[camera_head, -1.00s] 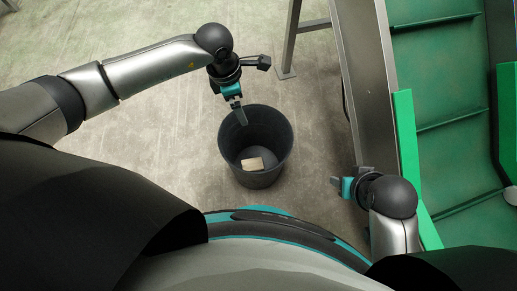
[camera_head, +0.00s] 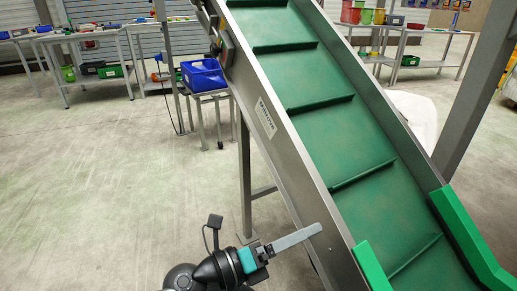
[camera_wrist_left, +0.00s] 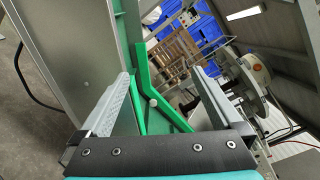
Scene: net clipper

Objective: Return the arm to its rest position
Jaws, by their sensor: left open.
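My left gripper (camera_head: 296,239) shows at the bottom of the head view, in front of the conveyor's metal side wall. One long grey finger points right; the other finger cannot be made out there. In the left wrist view both fingers of the left gripper (camera_wrist_left: 160,84) are spread wide apart with nothing between them. Green conveyor parts show beyond the gap. My right gripper is not in view.
An inclined green conveyor (camera_head: 330,125) with metal sides fills the middle and right. A blue crate (camera_head: 203,75) sits on a small stand at its left. Worktables (camera_head: 85,40) line the back. The floor at left is clear.

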